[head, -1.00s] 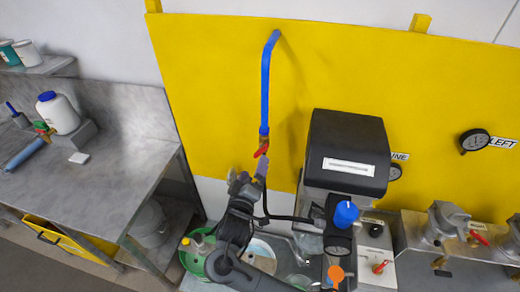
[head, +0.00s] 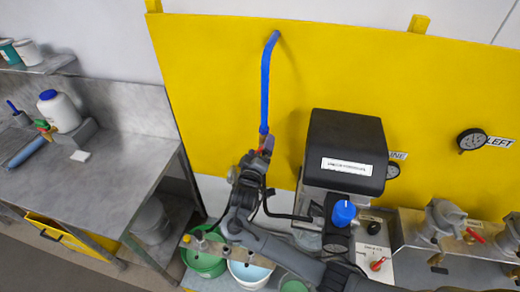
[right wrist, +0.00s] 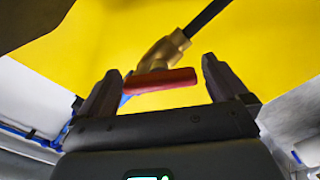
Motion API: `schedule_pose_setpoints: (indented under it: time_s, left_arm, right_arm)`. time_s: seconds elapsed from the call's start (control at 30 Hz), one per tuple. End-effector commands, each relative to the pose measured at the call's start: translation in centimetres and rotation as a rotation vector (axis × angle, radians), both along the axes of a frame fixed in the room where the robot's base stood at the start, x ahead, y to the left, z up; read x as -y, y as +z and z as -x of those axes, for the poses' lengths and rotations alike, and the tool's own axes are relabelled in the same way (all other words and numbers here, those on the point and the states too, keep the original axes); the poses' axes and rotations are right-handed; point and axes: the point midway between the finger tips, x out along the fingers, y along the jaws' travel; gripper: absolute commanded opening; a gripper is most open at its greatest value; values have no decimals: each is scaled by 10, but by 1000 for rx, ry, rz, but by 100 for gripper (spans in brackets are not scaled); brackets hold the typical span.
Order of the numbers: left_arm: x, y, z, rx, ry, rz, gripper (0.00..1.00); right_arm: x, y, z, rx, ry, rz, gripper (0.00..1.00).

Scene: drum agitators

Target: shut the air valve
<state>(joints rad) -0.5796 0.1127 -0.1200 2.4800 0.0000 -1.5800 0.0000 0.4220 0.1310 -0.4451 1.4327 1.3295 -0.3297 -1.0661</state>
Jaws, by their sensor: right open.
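The air valve has a brass body (right wrist: 166,50) and a red lever handle (right wrist: 160,80), seen closely in the right wrist view. It sits at the lower end of a blue air pipe (head: 265,90) on the yellow panel. My right gripper (right wrist: 162,84) is open, with one finger on each side of the red handle; I cannot tell whether either touches it. In the head view my right gripper (head: 265,148) is at the pipe's lower end and hides most of the valve. My left gripper is not in view.
A black-topped machine (head: 345,135) with a blue knob (head: 344,212) stands right of the valve. Green (head: 205,262) and white (head: 250,274) buckets are below my right arm. A steel bench (head: 110,180) stands at the left. The yellow panel (head: 215,90) left of the pipe is clear.

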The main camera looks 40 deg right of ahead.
Motion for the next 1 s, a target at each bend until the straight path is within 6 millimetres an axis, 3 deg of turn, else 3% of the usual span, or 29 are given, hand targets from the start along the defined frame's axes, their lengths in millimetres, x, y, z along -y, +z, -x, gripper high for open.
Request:
schedule_pose_setpoints:
  time_s: [0.07,0.37,0.67,1.0]
  left_arm:
    - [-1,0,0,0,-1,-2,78]
    - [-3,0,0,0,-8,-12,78]
    - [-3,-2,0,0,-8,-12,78]
    - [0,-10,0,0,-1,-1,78]
  right_arm:
    - [0,0,0,0,0,0,97]
    - [0,0,0,0,0,0,51]
    - [-1,-1,0,25,2,-20,50]
    - [-1,-2,1,188,1,-149,47]
